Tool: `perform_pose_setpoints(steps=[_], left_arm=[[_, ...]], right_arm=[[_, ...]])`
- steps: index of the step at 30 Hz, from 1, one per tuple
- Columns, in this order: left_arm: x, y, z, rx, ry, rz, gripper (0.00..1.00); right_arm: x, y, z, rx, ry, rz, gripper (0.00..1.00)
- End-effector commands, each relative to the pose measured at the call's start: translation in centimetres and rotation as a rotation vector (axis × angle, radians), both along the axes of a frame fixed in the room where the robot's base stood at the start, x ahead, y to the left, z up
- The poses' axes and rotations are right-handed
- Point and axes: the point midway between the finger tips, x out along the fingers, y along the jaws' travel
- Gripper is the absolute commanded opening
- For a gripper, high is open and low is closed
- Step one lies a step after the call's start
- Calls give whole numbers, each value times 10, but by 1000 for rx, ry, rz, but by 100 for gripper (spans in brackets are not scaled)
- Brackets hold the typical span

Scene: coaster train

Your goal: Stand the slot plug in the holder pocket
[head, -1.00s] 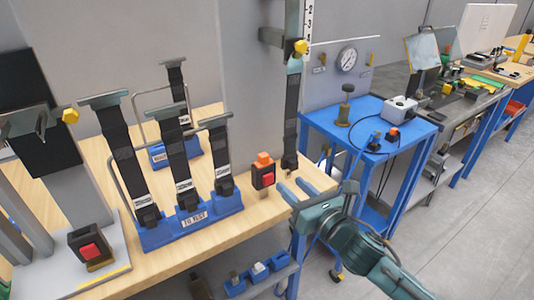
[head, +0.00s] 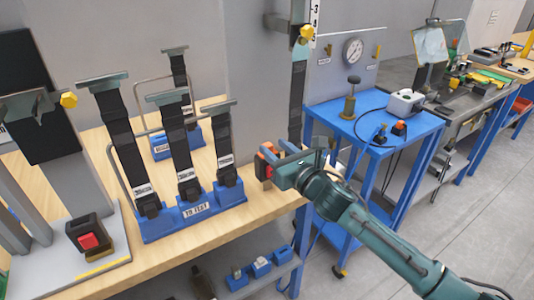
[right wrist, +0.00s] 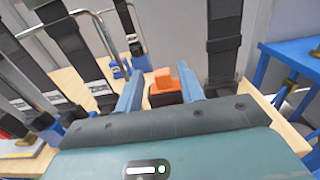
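An orange plug stands in a black buckle with a red button (head: 266,160) at the right end of the wooden bench. I take this plug to be the slot plug. In the right wrist view the orange plug (right wrist: 163,79) shows between the fingertips, with the black body below. My right gripper (head: 285,152) is open, its two blue fingers on either side of the plug. Contact cannot be told. A blue holder with small pockets (head: 259,268) is on the lower shelf; whether it is the holder pocket is unclear. My left gripper is not in view.
A blue rack (head: 195,211) holds several black belt stalks left of the gripper. A hanging strap (head: 297,98) is close behind it. A blue trolley (head: 335,113) with a gauge (head: 352,51) stands to the right. Another red-button buckle (head: 88,238) sits front left.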

Motion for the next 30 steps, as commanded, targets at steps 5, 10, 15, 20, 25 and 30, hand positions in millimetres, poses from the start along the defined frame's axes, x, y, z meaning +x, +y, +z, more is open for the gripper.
perform_pose_setpoints(steps=[5,10,15,20,25,30], left_arm=[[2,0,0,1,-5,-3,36],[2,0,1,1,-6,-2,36],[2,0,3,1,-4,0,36],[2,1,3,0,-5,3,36],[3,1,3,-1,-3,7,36],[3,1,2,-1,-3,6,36]], right_arm=[[2,2,0,0,0,0,38],[2,2,0,0,0,0,38],[2,1,1,1,2,0,38],[2,1,0,1,1,0,38],[2,1,0,1,1,0,32],[2,1,0,1,1,0,18]])
